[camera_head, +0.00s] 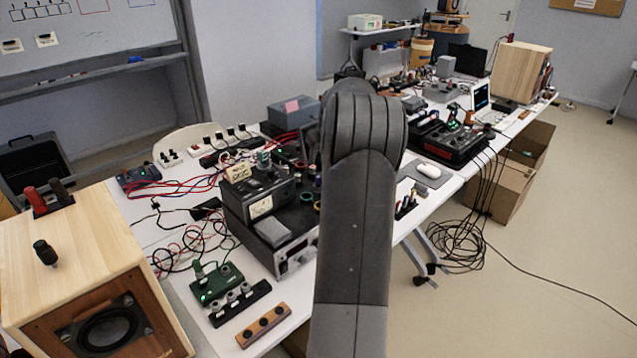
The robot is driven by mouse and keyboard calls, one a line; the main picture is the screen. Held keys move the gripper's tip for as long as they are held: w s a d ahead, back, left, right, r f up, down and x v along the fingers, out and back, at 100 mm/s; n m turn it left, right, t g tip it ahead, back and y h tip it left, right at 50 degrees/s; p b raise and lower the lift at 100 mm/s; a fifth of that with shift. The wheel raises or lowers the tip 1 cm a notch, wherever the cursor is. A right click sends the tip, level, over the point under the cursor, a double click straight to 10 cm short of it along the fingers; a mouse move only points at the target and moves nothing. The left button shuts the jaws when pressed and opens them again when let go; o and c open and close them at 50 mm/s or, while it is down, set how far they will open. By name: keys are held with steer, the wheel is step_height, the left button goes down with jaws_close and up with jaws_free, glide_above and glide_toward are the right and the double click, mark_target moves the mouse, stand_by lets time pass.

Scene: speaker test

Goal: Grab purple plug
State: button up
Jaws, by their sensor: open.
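I cannot make out a purple plug for certain. Several small coloured round pieces (307,197) sit on top of the dark instruments just left of my arm, too small to tell apart. My grey arm stands upright across the middle of the view and hides part of the table behind it. My gripper does not show.
A wooden speaker (75,262) with a black plug on top stands at the front left. Stacked instruments (262,195), tangled cables (180,240) and a green box (217,284) crowd the white table. A mouse (428,170) lies right of my arm. Floor at right is mostly clear.

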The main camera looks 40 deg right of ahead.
glide_above(319, 177)
steer(key=s+a, duration=0.1)
steer(key=s, duration=0.1)
step_height(319, 177, down, 5)
steer(key=x, duration=0.5)
steer(key=shift+d+f, duration=0.2)
steer(key=shift+f, duration=0.05)
steer(key=c, duration=1.1)
